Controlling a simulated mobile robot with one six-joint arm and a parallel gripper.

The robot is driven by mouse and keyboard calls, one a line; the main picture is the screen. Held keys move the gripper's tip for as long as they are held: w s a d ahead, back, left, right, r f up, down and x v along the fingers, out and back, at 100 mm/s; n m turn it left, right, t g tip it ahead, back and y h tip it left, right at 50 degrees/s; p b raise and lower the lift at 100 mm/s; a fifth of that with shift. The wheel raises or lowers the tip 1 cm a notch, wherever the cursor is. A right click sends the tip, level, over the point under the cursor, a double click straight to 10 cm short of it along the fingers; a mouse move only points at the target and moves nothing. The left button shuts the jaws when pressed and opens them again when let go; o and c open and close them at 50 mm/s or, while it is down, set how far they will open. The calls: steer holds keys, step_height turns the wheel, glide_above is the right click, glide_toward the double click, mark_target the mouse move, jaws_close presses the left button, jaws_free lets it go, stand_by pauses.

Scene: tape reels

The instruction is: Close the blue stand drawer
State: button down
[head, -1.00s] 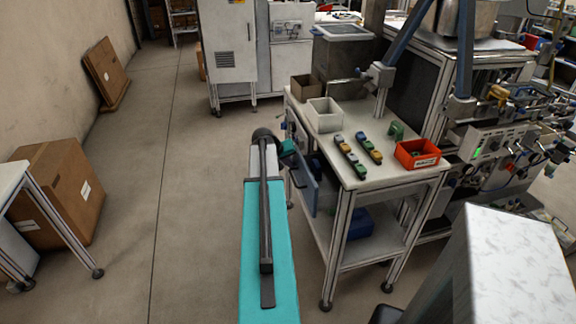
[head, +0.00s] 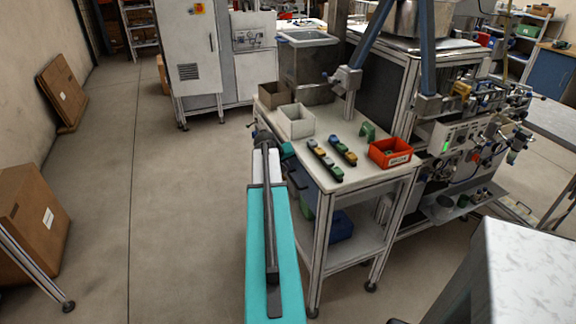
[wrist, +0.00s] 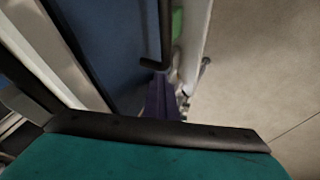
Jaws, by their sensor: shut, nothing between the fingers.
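The blue drawer front (head: 308,201) is at the left side of the white stand (head: 352,178), partly hidden behind my arm in the head view. In the wrist view the blue panel (wrist: 115,45) fills the upper left, with a dark bar handle (wrist: 166,35) close by. How far the drawer stands out is unclear. My gripper (wrist: 160,98) shows as a narrow, dark purple shape beyond the teal and black housing. It is shut and empty, close to the blue panel; contact cannot be told. In the head view its fingertips are hidden behind my arm.
The stand top holds a white bin (head: 296,121), a brown bin (head: 274,95), several small coloured blocks and an orange bin (head: 390,153). A blue box (head: 341,226) is on the lower shelf. Floor to the left is open, with a cardboard box (head: 35,222) at far left.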

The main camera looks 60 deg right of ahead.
steer(key=shift+s+d+r, duration=0.1)
steer(key=shift+s+d, duration=0.2)
steer(key=w+a+r+b, duration=0.2)
steer(key=w+a+r, duration=0.1)
steer(key=a+r, duration=0.4)
steer(key=shift+w+a+r, duration=0.3)
steer(key=shift+a+r, duration=0.1)
steer(key=shift+a, duration=0.9)
